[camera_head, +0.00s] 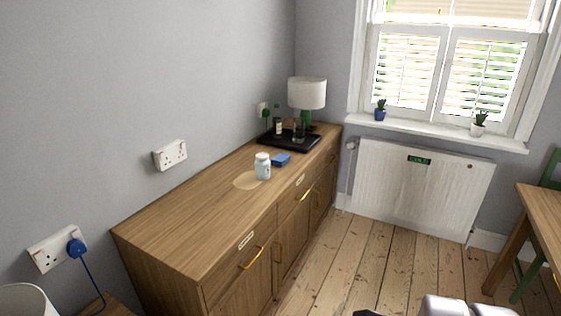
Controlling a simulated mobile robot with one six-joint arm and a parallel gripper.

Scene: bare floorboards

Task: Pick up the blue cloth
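A small blue folded item (281,160), which looks like the blue cloth, lies flat on top of the wooden sideboard (190,210), near its front edge. A white bottle or jar (262,166) stands just left of it and nearer to me. Part of my own arm shows at the bottom edge of the head view, right of the middle. My gripper's fingers cannot be made out, and the arm is well away from the cloth, over the floor.
A black tray (290,139) with bottles and a glass stands behind the cloth, with a white lamp (307,94) beyond. A pale round patch (246,181) lies beside the jar. Floorboards (350,265) are clear before the sideboard. A table (545,215) and green chair stand right.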

